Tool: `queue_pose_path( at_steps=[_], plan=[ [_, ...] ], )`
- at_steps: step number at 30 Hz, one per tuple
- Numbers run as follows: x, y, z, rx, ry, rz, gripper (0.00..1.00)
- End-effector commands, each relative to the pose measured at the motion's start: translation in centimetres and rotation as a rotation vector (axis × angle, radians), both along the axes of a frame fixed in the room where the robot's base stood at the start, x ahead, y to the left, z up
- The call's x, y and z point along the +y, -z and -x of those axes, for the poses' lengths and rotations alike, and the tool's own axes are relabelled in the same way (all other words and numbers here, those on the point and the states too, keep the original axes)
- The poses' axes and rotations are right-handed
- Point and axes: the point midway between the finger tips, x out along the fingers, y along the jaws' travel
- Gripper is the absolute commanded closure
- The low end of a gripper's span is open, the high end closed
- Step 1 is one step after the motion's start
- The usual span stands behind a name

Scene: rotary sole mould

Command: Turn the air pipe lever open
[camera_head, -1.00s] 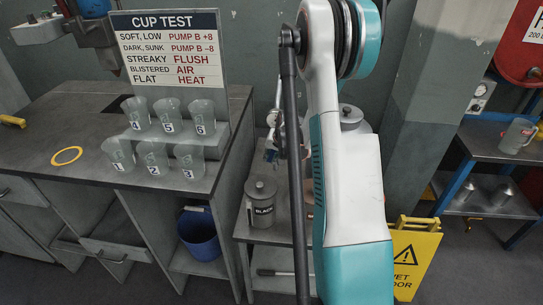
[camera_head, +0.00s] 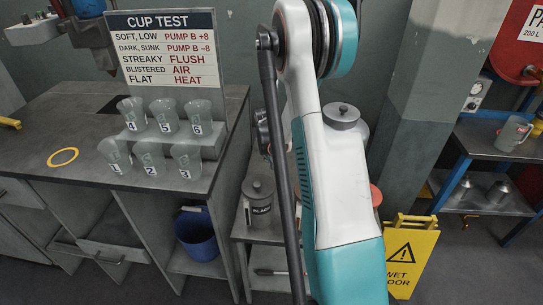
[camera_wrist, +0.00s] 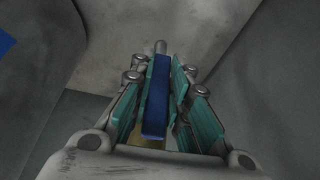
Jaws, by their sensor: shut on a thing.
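In the wrist view a long blue bar, the lever (camera_wrist: 156,98), lies lengthwise between the teal pads of my gripper (camera_wrist: 160,95). The pads are shut on it. A small grey metal stub shows beyond its far end, and a yellowish part shows below its near end. In the head view my own arm hides the gripper and the lever, so the pipe and how far the lever is turned cannot be seen there.
A yellow wet-floor sign (camera_head: 411,258) stands at right. The cup-test bench (camera_head: 38,160) with several numbered cups is at left. A blue-framed shelf (camera_head: 490,140) is far right.

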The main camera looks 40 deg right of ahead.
Motion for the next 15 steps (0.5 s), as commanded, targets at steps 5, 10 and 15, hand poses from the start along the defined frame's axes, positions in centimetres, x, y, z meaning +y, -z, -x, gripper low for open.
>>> queue_pose_path(
  at_steps=[5, 10, 15],
  plan=[
    [-0.04, 0.03, 0.07, 0.001, 0.0, 0.0, 0.63],
    [-0.03, 0.03, 0.05, 0.0, 0.0, 0.0, 0.63],
    [0.03, -0.19, 0.08, 0.0, 0.0, 0.0, 0.63]
  ],
)
